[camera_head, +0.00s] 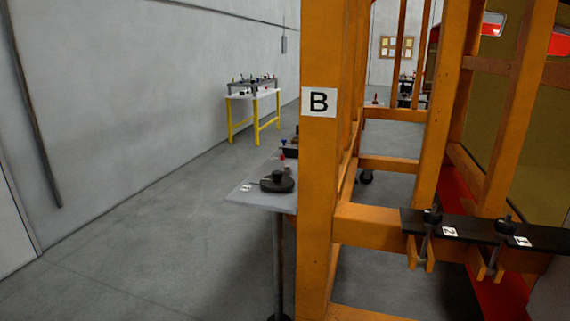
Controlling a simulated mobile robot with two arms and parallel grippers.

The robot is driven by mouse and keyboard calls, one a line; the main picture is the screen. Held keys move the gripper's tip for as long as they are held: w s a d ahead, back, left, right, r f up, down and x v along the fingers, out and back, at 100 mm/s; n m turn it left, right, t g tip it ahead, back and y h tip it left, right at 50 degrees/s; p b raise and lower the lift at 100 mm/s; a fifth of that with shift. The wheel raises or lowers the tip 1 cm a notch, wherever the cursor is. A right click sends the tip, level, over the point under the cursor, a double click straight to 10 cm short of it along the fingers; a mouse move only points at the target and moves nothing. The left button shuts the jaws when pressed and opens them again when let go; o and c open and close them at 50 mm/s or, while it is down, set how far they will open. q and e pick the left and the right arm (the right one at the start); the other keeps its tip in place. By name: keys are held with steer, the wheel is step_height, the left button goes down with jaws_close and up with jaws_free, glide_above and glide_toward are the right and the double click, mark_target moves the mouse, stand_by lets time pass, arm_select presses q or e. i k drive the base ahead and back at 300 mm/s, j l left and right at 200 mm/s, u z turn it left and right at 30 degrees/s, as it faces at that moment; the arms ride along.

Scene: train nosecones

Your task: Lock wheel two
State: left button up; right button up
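On the right, a dark bar (474,228) is fixed across the orange frame. A white label reading 2 (450,232) is on it. A small black wheel or knob (432,217) on an upright rod stands just left of this label, at the bar's left end. A second black knob (505,225) stands further right, beside another white label (523,241) that is hard to read. I cannot tell from here whether either one is locked. Neither of my grippers is in view.
A yellow-legged table (254,97) stands by the wall. The floor (150,240) at left is clear.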

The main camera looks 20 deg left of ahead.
mark_target(286, 166)
steer(key=i+j+u, duration=1.15)
steer(key=i, duration=0.15)
steer(key=i+j+u, duration=0.1)
steer(key=i+u, duration=0.25)
steer(key=i, duration=0.15)
steer(key=i+u, duration=0.4)
steer(key=i+z, duration=0.25)
steer(key=i, duration=0.2)
steer(key=i+j+z, duration=0.3)
steer(key=i, duration=0.15)
steer(key=i+z, duration=0.15)
steer(key=z, duration=0.35)
steer(key=i+z, duration=0.15)
steer(key=z, duration=0.3)
steer(key=i+j+z, duration=0.1)
steer(key=z, duration=0.4)
steer(key=i+j+z, duration=0.1)
steer(key=z, duration=0.35)
steer(key=i+j+z, duration=0.2)
steer(key=z, duration=0.25)
steer(key=i+j+z, duration=0.2)
steer(key=z, duration=0.25)
steer(key=i+j+z, duration=0.15)
steer(key=j+z, duration=0.3)
steer(key=i+j+z, duration=0.1)
steer(key=j+z, duration=0.35)
steer(key=l, duration=0.15)
